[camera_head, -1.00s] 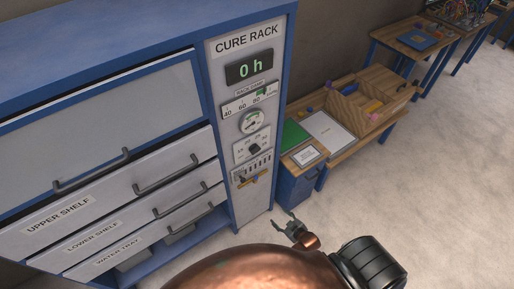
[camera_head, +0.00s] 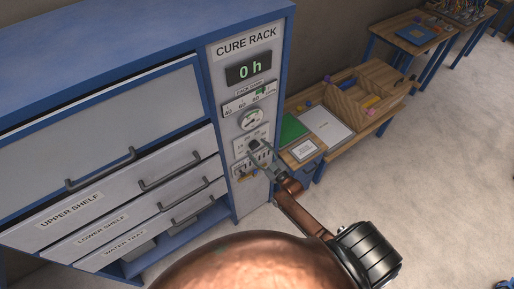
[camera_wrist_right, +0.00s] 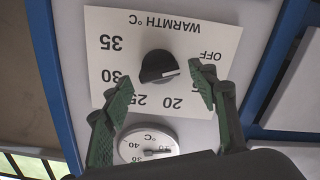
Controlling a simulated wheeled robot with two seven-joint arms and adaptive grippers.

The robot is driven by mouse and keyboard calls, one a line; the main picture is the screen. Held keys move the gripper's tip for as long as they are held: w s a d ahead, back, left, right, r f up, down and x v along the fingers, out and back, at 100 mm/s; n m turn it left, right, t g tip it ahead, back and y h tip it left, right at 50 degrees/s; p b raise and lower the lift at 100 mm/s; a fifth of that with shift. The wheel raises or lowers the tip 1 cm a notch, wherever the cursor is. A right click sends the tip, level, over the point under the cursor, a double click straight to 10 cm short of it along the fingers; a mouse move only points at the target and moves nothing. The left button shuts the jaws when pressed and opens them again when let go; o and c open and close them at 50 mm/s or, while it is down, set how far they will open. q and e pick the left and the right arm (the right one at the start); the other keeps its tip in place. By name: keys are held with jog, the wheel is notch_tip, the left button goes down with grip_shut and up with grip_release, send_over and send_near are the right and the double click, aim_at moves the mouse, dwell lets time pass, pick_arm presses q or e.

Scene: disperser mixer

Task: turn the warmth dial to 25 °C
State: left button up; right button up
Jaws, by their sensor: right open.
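The warmth dial is a black knob (camera_wrist_right: 158,67) on a white plate marked WARMTH °C, with OFF, 20, 25, 30 and 35 around it. In the right wrist view the plate appears upside down. The knob's white mark points right, seemingly between OFF and 20. The dial (camera_head: 254,144) also shows on the cure rack's front in the head view. My right gripper (camera_wrist_right: 160,78) is open and empty, with its green fingertips on either side of the knob and apart from it in the picture. In the head view the right gripper (camera_head: 259,157) is just at the dial. My left gripper is out of view.
A round gauge (camera_head: 251,120) is above the dial, and a slotted panel (camera_head: 254,162) is below it. The display (camera_head: 249,68) reads 0 h. Drawers with bar handles are at the left. A low bench (camera_head: 349,139) with a wooden organiser stands at the right.

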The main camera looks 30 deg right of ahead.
jog(key=shift+w, duration=0.55)
jog(key=c, duration=1.2)
